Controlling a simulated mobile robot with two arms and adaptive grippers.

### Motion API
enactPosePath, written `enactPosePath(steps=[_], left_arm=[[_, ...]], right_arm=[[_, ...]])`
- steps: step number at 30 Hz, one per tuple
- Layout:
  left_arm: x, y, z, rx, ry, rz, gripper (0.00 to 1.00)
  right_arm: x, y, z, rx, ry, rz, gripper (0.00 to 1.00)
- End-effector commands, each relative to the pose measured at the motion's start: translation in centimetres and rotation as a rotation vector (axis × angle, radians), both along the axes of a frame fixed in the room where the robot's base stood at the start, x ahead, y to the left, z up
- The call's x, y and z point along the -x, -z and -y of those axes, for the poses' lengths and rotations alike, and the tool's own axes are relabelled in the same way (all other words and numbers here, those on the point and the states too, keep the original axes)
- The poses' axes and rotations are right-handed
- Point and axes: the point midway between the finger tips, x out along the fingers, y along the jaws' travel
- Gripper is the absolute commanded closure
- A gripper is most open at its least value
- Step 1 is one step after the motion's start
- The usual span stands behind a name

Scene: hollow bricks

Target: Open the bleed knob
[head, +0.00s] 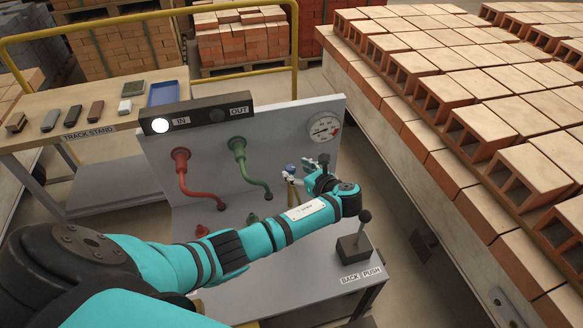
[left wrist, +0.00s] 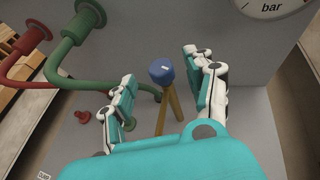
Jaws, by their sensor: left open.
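The bleed knob appears to be the small blue knob (head: 291,168) on a brass-coloured stem, in front of the grey panel. In the left wrist view the blue knob (left wrist: 162,72) has a small white mark on top. It sits between the two fingers of my left gripper (head: 298,177), with a gap on each side. The gripper is open and holds nothing. Its palm hides the lower part of the stems in the left wrist view. My right gripper is not in view.
Red (head: 183,175) and green (head: 243,162) pipes are on the panel left of the knob. A gauge (head: 324,128) is at upper right. A black lever (head: 359,235) stands on the bench at right. A brick-laden table (head: 420,150) lies beyond.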

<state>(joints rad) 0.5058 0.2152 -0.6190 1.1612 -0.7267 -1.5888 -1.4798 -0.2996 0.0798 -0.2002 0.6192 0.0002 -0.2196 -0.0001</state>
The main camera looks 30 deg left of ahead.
Motion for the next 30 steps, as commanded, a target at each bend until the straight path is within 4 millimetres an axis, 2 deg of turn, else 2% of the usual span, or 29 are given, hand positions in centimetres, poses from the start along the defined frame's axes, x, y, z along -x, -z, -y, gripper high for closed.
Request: enactPosePath(steps=[1,6,12,30], left_arm=[[0.4,-0.4,1.2,0.005,0.003,0.001,0.45],[1.7,-1.7,4.0,0.004,0.002,0.0,0.45],[2.5,-2.6,6.0,0.002,0.0,0.0,0.45],[2.7,-2.8,6.3,0.002,-0.001,-0.001,0.45]], right_arm=[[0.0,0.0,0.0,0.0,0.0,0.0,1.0],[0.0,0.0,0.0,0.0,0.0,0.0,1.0],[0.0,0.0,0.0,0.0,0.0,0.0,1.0],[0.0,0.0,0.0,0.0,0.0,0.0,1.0]])
